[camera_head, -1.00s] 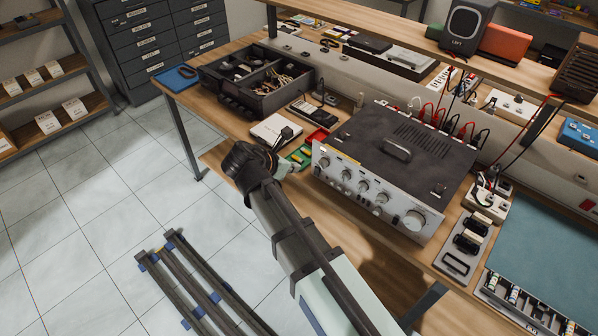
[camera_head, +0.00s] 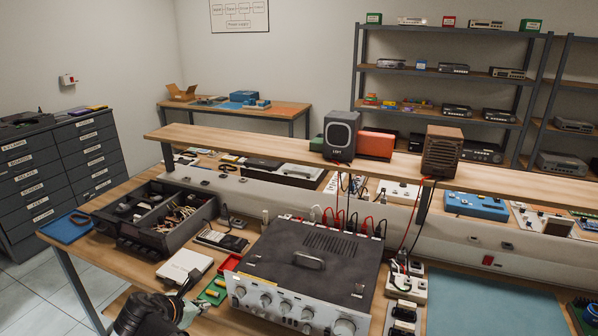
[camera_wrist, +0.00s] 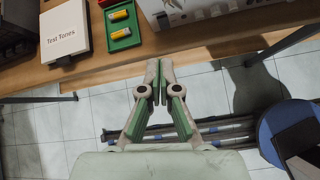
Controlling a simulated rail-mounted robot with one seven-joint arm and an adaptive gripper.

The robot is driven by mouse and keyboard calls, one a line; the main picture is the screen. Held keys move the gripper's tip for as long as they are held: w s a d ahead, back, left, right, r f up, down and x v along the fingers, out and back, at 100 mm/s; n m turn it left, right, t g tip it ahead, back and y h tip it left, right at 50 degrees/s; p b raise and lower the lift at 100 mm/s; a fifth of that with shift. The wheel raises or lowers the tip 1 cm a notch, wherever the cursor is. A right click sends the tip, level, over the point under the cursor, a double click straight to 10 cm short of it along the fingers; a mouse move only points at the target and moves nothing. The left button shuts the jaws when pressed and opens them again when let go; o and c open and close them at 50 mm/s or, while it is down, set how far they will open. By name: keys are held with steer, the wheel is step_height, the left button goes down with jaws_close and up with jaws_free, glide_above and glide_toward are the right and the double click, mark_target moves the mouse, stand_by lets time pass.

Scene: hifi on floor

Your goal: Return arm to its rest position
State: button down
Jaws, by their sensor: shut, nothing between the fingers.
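My gripper shows in the wrist view (camera_wrist: 159,75) with its two green and grey fingers together and nothing between them. It is over the floor, just off the front edge of the wooden workbench (camera_wrist: 180,60).
A silver amplifier (camera_head: 300,275), a green tray with yellow items (camera_head: 212,292), a white box (camera_head: 184,266) and a dark divided organizer (camera_head: 160,215) stand on the bench. A round blue seat (camera_wrist: 275,125) is at the right in the wrist view.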

steer(key=s+d+f+m+g, duration=0.25)
steer(key=d+f+m, duration=0.35)
steer(key=d+f, duration=0.3)
steer(key=s+d+f+m+g, duration=0.25)
steer(key=d+f+m, duration=0.45)
steer(key=f, duration=0.5)
steer(key=s+d+f+m+g, duration=0.2)
steer(key=d+f+m+g, duration=0.2)
steer(key=d+f+m, duration=0.45)
steer(key=s+d+f+m+g+y, duration=0.1)
steer(key=s+d+f+m+g, duration=0.2)
steer(key=s+d+f, duration=0.5)
steer(key=s+d+f+m+g+y, duration=0.1)
steer(key=s+d+f+m+g, duration=0.2)
steer(key=s+d, duration=1)
steer(key=s+f+m, duration=0.2)
steer(key=s+f, duration=0.1)
steer(key=f, duration=0.2)
steer(key=shift+g+y, duration=0.3)
steer(key=shift+g, duration=0.1)
steer(key=shift+d, duration=0.1)
